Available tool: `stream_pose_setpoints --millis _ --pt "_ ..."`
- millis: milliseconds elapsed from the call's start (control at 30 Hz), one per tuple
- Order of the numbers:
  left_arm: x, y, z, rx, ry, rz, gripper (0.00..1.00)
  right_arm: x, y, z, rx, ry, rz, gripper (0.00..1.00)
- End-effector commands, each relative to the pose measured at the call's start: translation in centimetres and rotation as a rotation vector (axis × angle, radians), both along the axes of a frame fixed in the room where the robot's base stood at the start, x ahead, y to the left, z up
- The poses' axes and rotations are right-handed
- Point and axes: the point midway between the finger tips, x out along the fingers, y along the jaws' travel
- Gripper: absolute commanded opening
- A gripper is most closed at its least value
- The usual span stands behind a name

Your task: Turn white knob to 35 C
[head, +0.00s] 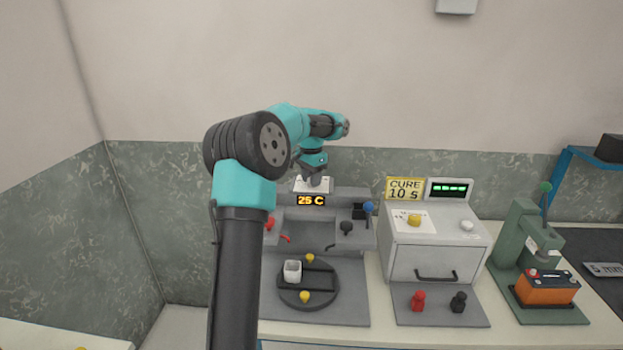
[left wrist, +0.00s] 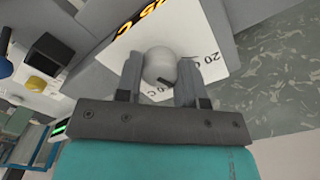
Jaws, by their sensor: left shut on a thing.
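The white knob (left wrist: 160,66) sits on a white dial plate (left wrist: 205,50) with printed temperature marks, 20 C among them, in the left wrist view. It has a small dark pointer mark at its lower edge. My left gripper (left wrist: 159,80) is shut on the knob, one finger on each side. In the head view my left gripper (head: 316,177) reaches down onto the top of the grey machine (head: 350,195), and the knob is hidden there. The orange display (head: 311,201) below the dial reads 25 C. My right gripper is not in view.
A round dark turntable (head: 322,297) with a white cup (head: 292,271) and yellow knobs stands in front. Right of the machine are a grey cure box (head: 435,240), red and black caps (head: 418,300), a green press (head: 517,235) and an orange battery (head: 546,289).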

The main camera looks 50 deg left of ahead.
Motion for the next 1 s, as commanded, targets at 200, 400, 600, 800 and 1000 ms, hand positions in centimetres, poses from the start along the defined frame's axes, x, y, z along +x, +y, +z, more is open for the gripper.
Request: stream_pose_setpoints --millis 200,400,600,800,1000 --pt "0.01 0.01 0.04 0.001 -0.001 -0.033 0.12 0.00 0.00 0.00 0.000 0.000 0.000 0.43" --pt "0.01 0.01 0.05 0.001 -0.001 -0.035 0.12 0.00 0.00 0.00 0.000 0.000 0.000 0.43" --pt "0.01 0.01 0.05 0.001 -0.001 -0.034 0.43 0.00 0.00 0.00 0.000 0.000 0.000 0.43" --pt "0.01 0.01 0.03 0.000 0.000 -0.034 0.61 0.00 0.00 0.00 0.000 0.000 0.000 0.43" --pt "0.01 0.01 0.02 0.000 0.000 -0.034 0.61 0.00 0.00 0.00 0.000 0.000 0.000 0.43"
